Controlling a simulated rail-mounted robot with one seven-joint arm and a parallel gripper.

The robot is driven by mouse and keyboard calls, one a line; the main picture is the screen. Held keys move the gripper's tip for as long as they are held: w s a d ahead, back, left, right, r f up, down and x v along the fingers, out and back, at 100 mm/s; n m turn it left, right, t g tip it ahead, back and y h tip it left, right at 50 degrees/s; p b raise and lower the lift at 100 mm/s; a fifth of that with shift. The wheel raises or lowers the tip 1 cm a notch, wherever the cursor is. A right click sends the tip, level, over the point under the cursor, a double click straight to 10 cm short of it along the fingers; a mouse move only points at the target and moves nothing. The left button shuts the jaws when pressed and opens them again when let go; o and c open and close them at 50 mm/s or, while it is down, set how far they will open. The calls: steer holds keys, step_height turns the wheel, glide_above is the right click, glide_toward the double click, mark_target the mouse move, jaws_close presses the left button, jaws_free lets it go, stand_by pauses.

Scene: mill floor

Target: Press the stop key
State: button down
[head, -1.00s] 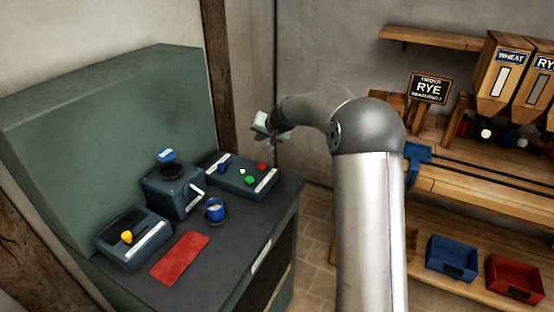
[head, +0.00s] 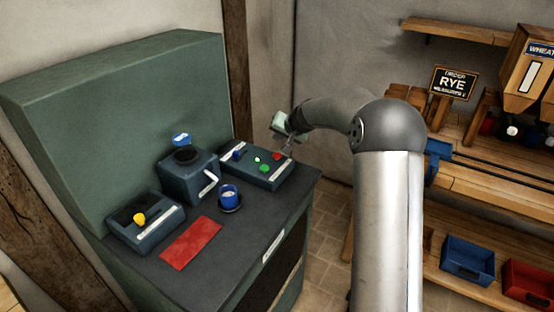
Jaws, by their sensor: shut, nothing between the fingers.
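The key panel (head: 262,178) is a dark box on the right end of the dark counter. It carries a red key (head: 277,156), a green key (head: 264,168), a white key (head: 257,160) and a blue key (head: 238,155). Its pale label strip is too small to read, so I cannot tell from lettering which key is stop. My gripper (head: 288,151) is shut and empty, fingers pointing down, just right of the red key in the picture. I cannot tell whether it touches the panel.
On the counter stand a mill (head: 188,175) with a crank, a blue cup (head: 229,195) on a saucer, a box with a yellow knob (head: 146,224) and a red mat (head: 191,244). A green cabinet back (head: 120,125) rises behind. Shelves and hoppers are at right.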

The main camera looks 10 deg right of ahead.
mark_target(279, 156)
steer(key=shift+f+b, duration=1.5)
steer(key=shift+f, duration=0.6)
steer(key=shift+f, duration=0.1)
steer(key=shift+f+b, duration=0.4)
steer(key=shift+b, duration=0.25)
steer(key=shift+f+b, duration=0.5)
steer(key=shift+b, duration=0.1)
stand_by(0.6)
steer(key=shift+r, duration=0.15)
steer(key=shift+r+p, duration=0.5)
steer(key=shift+r, duration=0.35)
steer(key=shift+r+p, duration=1.45)
steer(key=shift+r, duration=1.05)
